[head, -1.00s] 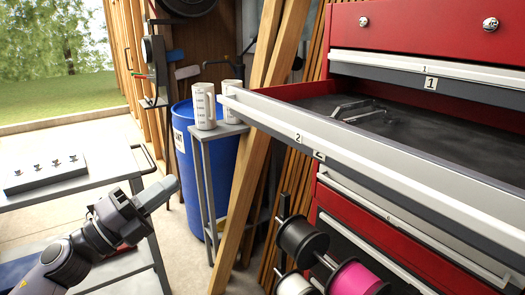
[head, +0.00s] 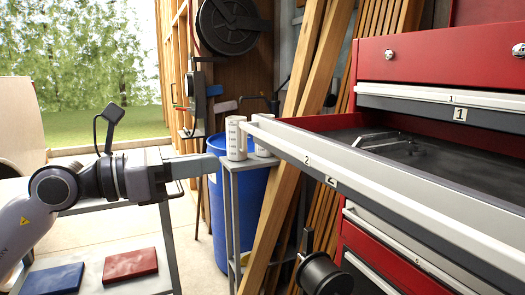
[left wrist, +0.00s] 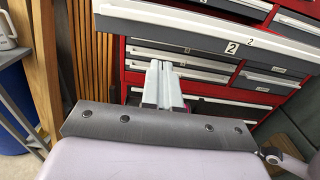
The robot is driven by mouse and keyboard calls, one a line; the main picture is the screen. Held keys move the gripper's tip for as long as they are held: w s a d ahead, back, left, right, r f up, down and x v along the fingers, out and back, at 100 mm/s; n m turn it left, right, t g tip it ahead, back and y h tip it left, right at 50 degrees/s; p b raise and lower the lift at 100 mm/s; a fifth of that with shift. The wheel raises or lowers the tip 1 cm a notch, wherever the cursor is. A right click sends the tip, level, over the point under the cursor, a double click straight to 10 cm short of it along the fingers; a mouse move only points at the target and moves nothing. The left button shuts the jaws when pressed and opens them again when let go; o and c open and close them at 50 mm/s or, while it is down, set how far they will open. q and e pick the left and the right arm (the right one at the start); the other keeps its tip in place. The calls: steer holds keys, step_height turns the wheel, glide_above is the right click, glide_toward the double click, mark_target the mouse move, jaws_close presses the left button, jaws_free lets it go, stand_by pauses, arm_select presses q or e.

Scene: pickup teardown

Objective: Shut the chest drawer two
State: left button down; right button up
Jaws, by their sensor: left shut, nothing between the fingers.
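Chest drawer two (head: 345,182), with a pale grey front and a label 2, is pulled far out of the red chest (head: 430,48). A dark metal part (head: 385,143) lies inside it. Its front also crosses the top of the left wrist view (left wrist: 190,32). My left gripper (head: 214,164) is shut and empty, roughly level and pointing right. It is left of the drawer's near-left corner, apart from it in the picture. In the left wrist view its closed fingers (left wrist: 160,70) show below the drawer front. My right gripper is not in view.
White jugs (head: 236,138) stand on a narrow grey stand (head: 232,215) close to the drawer's left corner. A blue barrel (head: 217,240) and leaning wooden planks (head: 270,222) are behind. A dark spool (head: 322,275) is under the drawer. A red item (head: 131,264) lies at lower left.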

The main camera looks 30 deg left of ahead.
mark_target(279, 154)
arm_select(q)
steer(key=p+x, duration=0.5)
steer(key=x, duration=0.4)
steer(key=shift+w+d+r, duration=0.1)
steer(key=shift+w+d, duration=0.15)
steer(key=shift+w, duration=0.05)
steer(key=shift+w+d, duration=0.3)
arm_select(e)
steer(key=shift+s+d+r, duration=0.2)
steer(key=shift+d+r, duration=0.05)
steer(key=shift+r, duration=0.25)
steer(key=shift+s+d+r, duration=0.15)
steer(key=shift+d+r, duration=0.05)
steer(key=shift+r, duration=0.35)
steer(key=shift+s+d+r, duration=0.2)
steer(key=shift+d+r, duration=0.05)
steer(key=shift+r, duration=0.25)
